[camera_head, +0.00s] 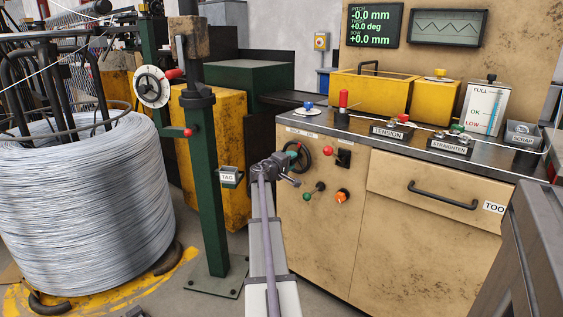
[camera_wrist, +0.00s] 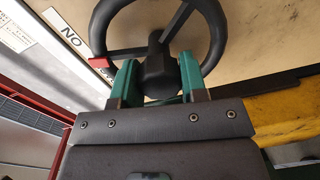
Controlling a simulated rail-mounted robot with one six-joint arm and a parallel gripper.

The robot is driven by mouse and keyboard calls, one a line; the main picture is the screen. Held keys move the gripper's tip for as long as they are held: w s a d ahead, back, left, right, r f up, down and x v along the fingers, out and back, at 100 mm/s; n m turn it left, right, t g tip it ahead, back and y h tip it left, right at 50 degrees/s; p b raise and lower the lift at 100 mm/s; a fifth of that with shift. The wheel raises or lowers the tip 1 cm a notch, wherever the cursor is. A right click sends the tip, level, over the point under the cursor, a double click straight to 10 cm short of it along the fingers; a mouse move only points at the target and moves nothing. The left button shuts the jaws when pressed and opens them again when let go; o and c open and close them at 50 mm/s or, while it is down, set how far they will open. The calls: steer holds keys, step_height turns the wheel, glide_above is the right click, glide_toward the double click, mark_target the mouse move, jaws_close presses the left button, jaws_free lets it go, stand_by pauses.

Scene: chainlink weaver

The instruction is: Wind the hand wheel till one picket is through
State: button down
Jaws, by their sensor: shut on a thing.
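The black hand wheel (camera_head: 307,154) is on the front of the tan bench at its left end. It also shows in the wrist view (camera_wrist: 113,20), with its rim, spokes and dark central hub. My gripper (camera_head: 291,160) is at the wheel. In the wrist view its two green fingers (camera_wrist: 159,84) are shut on the hub, one on each side. A small red mark (camera_wrist: 98,62) shows by the left side of the rim. The dark display (camera_head: 374,24) reads pitch -0.0 mm, +0.0 deg and +0.0 mm. No picket can be made out.
A green post (camera_head: 213,190) and a large wire coil (camera_head: 95,210) stand left.

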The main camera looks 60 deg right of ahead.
steer(key=c, duration=0.7)
jaws_free()
steer(key=shift+o, duration=0.2)
steer(key=shift+a, duration=0.1)
steer(key=w+a, duration=0.1)
steer(key=a, duration=0.9)
steer(key=shift+w+a+r, duration=0.15)
steer(key=shift+a, duration=0.1)
